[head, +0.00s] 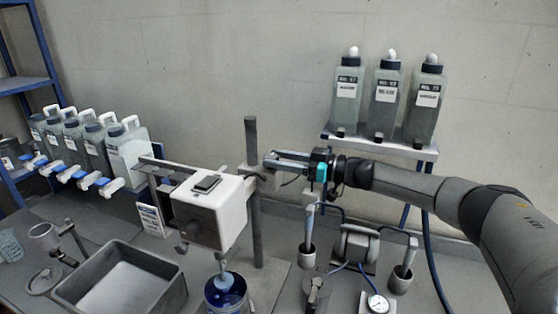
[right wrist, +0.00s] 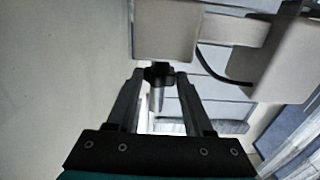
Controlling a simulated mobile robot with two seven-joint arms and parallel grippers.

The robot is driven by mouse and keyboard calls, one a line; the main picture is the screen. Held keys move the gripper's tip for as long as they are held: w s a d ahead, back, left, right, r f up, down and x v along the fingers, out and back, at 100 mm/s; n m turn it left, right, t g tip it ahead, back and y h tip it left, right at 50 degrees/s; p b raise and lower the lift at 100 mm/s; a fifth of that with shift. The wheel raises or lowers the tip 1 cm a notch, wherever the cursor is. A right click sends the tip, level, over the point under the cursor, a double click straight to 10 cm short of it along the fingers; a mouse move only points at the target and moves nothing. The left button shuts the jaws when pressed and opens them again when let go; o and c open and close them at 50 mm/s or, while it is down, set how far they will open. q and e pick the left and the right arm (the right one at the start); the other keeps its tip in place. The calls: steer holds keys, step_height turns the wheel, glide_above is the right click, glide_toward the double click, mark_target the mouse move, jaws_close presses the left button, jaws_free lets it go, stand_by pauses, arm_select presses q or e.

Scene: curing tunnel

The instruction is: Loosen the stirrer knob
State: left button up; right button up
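The stirrer (head: 209,209) is a white motor box on an upright metal post (head: 251,140), held by a clamp block. Its shaft goes down into a blue can (head: 226,292). The small dark stirrer knob (right wrist: 158,73) shows in the right wrist view by the light clamp block. My right gripper (head: 268,160) reaches in from the right to the post at clamp height. In the right wrist view the fingertips (right wrist: 160,75) stand apart on either side of the knob. I see no clear contact. The knob is hard to make out in the head view. My left gripper is out of view.
A grey basin (head: 173,293) stands at the front left, with several white-handled jugs (head: 126,150) on a rack behind. Three labelled bottles (head: 386,97) stand on a wall shelf at right. A pump (head: 357,243) and gauge (head: 377,303) sit below my right arm.

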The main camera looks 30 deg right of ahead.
steer(key=o, duration=0.4)
steer(key=shift+c, duration=0.2)
steer(key=shift+s+f, duration=0.1)
steer(key=b+v, duration=0.3)
steer(key=v, duration=1.2)
